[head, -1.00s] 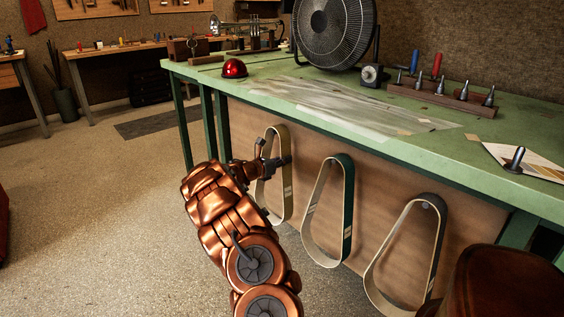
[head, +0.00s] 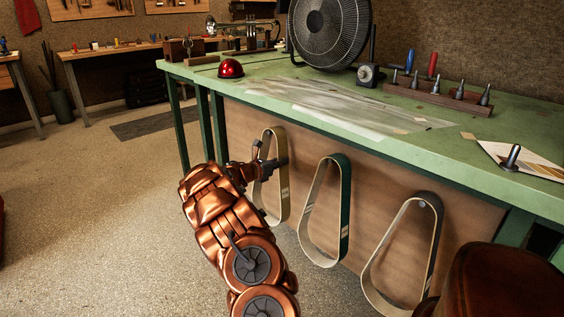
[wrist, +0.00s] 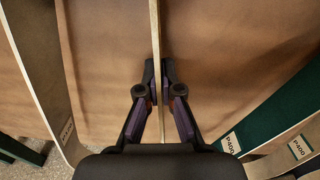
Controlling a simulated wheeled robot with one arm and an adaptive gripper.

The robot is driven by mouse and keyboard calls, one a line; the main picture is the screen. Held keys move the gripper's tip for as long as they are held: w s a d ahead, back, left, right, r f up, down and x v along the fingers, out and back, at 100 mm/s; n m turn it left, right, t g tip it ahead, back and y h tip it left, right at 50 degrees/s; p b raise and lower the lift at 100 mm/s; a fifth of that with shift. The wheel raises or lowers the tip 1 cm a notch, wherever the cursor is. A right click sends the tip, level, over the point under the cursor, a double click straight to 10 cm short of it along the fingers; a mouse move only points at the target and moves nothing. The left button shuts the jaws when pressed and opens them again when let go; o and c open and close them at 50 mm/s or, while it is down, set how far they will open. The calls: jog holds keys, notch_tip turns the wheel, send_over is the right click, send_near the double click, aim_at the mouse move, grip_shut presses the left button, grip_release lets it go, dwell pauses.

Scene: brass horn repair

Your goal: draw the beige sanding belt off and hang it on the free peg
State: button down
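The beige sanding belt (head: 285,198) hangs as a long loop at the left of the board under the green bench. My gripper (head: 284,161) reaches across its right side. In the wrist view my gripper (wrist: 159,75) has its two fingertips drawn close together, one on each side of a thin belt strand (wrist: 155,30) seen edge-on; it looks shut on it. The belt still hangs close to the board. The peg inside its top is hard to make out, and I see no empty peg in either view.
A green belt (head: 346,205) hangs right of the beige one; it also shows in the wrist view (wrist: 262,125). A grey belt (head: 437,235) hangs further right. The bench (head: 440,150) overhangs them. Open floor (head: 90,220) lies to the left.

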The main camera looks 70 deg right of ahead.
jog(key=shift+f, duration=0.1)
dwell(0.3)
jog(key=c, duration=1.2)
grip_release()
jog(key=shift+c, duration=0.2)
jog(key=shift+w+a, duration=0.1)
jog(key=shift+c, duration=0.2)
jog(key=p+v, duration=0.1)
jog(key=v, duration=0.6)
jog(key=shift+w+a+p, duration=0.2)
jog(key=shift+a+p, duration=0.1)
jog(key=shift+a, duration=0.05)
dwell(0.9)
